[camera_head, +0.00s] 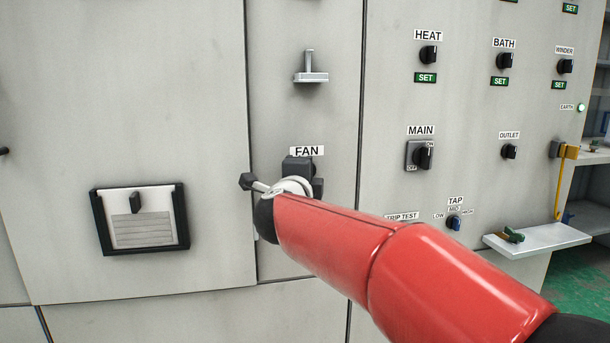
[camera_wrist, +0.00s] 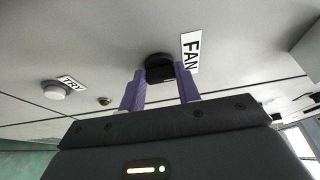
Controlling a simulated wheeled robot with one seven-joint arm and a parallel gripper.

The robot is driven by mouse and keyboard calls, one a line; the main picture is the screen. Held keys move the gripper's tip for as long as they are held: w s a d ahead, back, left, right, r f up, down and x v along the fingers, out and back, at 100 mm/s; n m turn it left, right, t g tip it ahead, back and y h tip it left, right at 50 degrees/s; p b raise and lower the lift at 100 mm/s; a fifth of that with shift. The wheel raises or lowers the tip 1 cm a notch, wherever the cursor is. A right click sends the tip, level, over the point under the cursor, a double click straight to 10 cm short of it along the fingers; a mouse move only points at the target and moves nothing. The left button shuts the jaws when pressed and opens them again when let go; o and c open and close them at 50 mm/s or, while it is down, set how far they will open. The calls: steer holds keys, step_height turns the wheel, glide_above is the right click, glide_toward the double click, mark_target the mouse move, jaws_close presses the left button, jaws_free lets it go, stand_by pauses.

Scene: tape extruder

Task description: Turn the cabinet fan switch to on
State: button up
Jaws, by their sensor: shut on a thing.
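The FAN label (camera_head: 307,151) is on the narrow middle cabinet panel in the head view, and it also shows in the wrist view (camera_wrist: 190,53). In the wrist view the black fan switch (camera_wrist: 159,67) sits beside that label. The two purple fingers of my gripper (camera_wrist: 160,88) reach up to it, one on each side, and are shut on it. In the head view my red arm and wrist cover the switch, so its knob is hidden there. I cannot read its on or off position.
A metal latch handle (camera_head: 310,75) is above. Several other knobs are to the right, including MAIN (camera_head: 423,157) and HEAT (camera_head: 428,55). A small shelf (camera_head: 537,240) juts out at lower right.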

steer(key=o, duration=1)
steer(key=shift+s+a, duration=0.2)
steer(key=shift+s, duration=1.75)
steer(key=shift+s+a, duration=0.2)
steer(key=shift+s, duration=1.7)
